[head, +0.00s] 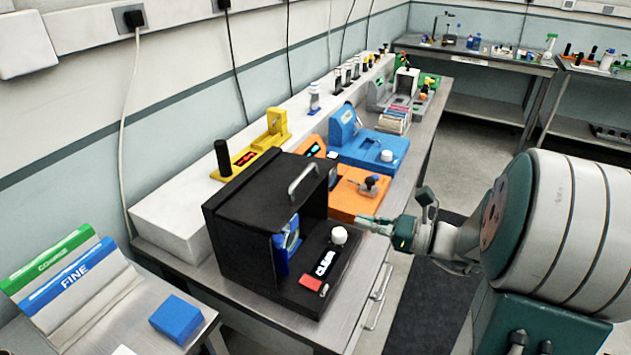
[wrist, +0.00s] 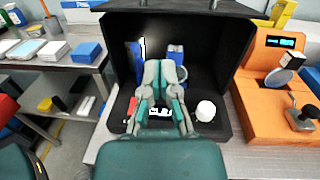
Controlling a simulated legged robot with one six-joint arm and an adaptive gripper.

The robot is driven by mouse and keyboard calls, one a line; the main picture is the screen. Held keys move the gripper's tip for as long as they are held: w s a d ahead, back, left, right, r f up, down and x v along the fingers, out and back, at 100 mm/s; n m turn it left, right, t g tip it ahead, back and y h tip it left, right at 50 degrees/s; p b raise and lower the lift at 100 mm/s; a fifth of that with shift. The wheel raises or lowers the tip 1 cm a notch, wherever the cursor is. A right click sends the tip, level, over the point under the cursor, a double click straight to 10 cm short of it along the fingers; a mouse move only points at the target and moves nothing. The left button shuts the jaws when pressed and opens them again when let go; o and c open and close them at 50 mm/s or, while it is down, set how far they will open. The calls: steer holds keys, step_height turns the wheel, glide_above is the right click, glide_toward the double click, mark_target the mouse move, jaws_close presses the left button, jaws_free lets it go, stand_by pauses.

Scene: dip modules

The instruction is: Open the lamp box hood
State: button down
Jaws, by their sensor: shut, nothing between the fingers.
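The black lamp box (head: 235,225) stands on the near end of the steel bench. Its hood (head: 265,180) is a black cover with a metal handle (head: 301,181) at its front upper edge. Under the hood the front is open, showing a blue part (head: 290,243), a white knob (head: 339,235), a red button (head: 311,282) and a "CLEAR" display (head: 325,262). In the wrist view the box interior (wrist: 210,60) faces me. My gripper (head: 366,222) is shut and empty in front of the box, apart from the handle. In the wrist view its fingers (wrist: 161,68) hide part of the interior.
An orange module (head: 352,200) and a blue module (head: 372,150) stand right beyond the box. A yellow module (head: 252,150) sits on the white ledge behind. A blue block (head: 176,318) lies on a side table at the left. The floor in front of the bench is clear.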

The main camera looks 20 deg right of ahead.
steer(key=w+a+r+m+t, duration=0.2)
steer(key=w+a+r, duration=0.2)
steer(key=w+a, duration=0.2)
steer(key=w, duration=0.2)
steer(key=shift+w+h, duration=0.4)
steer(key=shift+a, duration=0.1)
